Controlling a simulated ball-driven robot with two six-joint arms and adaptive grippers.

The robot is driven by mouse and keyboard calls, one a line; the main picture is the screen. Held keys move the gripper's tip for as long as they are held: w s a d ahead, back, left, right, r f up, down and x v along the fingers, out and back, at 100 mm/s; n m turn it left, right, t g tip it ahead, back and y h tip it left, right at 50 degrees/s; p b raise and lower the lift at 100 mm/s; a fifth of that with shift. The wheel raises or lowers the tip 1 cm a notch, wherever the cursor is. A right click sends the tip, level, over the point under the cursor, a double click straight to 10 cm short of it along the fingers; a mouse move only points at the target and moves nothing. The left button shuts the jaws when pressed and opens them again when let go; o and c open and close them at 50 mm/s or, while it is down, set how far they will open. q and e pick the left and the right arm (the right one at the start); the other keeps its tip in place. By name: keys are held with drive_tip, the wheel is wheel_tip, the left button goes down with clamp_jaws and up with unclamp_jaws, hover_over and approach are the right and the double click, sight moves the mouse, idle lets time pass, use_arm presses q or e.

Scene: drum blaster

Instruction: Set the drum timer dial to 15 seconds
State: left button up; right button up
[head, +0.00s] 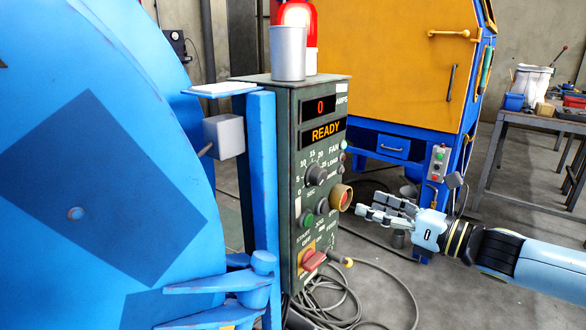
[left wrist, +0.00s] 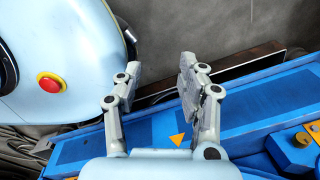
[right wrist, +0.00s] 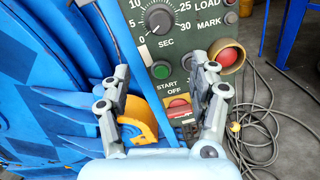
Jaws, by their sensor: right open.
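The timer dial (head: 316,174) is a dark round knob on the dark green control panel (head: 292,120), inside a white scale marked SEC. My left gripper (left wrist: 160,65) is open and empty, away from the panel, seen only in the left wrist view.
The panel display (head: 322,132) reads 0 AMPS and READY. A red button in a yellow collar (head: 341,197), a green start button (head: 307,219) and a red switch (head: 312,260) surround the dial's lower side. The blue drum (head: 100,240) stands left. Cables (head: 345,295) lie on the floor.

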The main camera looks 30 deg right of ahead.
sight(324, 177)
drive_tip(key=shift+n+y, duration=0.3)
drive_tip(key=shift+n, duration=0.1)
drive_tip(key=x, duration=0.3)
drive_tip(key=r+x, duration=0.1)
drive_tip(key=x, duration=0.3)
drive_tip(key=d+r+x, duration=0.1)
drive_tip(key=x, duration=0.3)
drive_tip(key=shift+w+b, duration=0.3)
drive_tip(key=shift+b, duration=0.1)
drive_tip(key=shift+w+a, duration=0.25)
drive_tip(key=shift+w, duration=0.1)
use_arm(q)
drive_tip(key=shift+s+d+f, duration=0.1)
drive_tip(key=shift+s+f, duration=0.2)
drive_tip(key=shift+f, duration=0.05)
use_arm(e)
drive_tip(key=shift+c, duration=0.2)
use_arm(q)
drive_tip(key=shift+s, duration=0.15)
use_arm(e)
drive_tip(key=c, duration=1.1)
